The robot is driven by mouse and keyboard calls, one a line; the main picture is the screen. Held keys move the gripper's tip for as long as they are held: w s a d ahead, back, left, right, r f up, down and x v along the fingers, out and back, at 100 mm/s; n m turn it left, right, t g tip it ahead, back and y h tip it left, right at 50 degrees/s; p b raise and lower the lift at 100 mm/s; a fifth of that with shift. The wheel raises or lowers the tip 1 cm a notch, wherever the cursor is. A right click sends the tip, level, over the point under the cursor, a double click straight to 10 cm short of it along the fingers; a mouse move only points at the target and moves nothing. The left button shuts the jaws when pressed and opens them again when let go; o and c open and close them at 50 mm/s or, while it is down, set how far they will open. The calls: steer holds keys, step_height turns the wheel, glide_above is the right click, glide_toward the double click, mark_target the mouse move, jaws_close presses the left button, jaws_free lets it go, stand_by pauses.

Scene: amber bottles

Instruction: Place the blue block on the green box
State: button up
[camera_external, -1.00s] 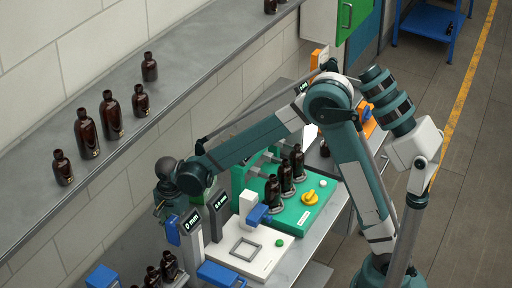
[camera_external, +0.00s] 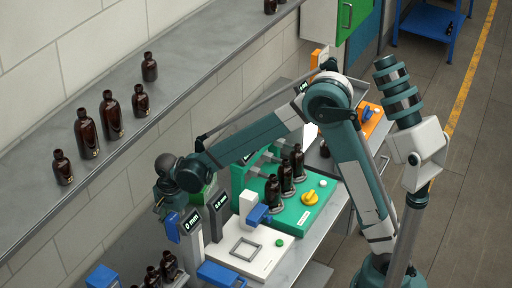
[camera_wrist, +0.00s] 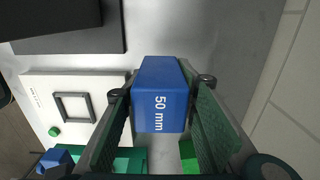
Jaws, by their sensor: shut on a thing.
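The blue block (camera_wrist: 160,95), marked "50 mm", sits between the two fingers of my gripper (camera_wrist: 163,100) in the wrist view. The fingers are shut on its sides. In the external view the block (camera_external: 172,228) shows below my gripper (camera_external: 168,212), beside a grey post with a display. A bright green box (camera_external: 203,194) shows partly behind my arm. A bright green patch, probably the same box (camera_wrist: 188,150), shows below the block in the wrist view, mostly hidden by the block and the right finger. The block appears apart from it.
A white plate (camera_external: 262,262) with a square grey frame lies in front. A green fixture (camera_external: 318,212) holds several amber bottles and a yellow knob. Two grey display posts (camera_external: 192,245) stand close to my gripper. More bottles (camera_external: 87,135) stand on the wall ledge.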

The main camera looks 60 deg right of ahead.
steer(key=w+d+r+p, duration=0.1)
steer(key=w+d, duration=0.3)
steer(key=d, duration=0.4)
steer(key=w+d+r, duration=0.2)
steer(key=w+d, duration=0.3)
steer(key=d, duration=0.3)
step_height(320, 180, up, 2)
steer(key=p, duration=0.1)
glide_above(196, 194)
steer(key=shift+d, duration=0.2)
steer(key=shift+f, duration=0.1)
steer(key=shift+f, duration=1.85)
steer(key=shift+f, duration=2)
steer(key=shift+f, duration=0.2)
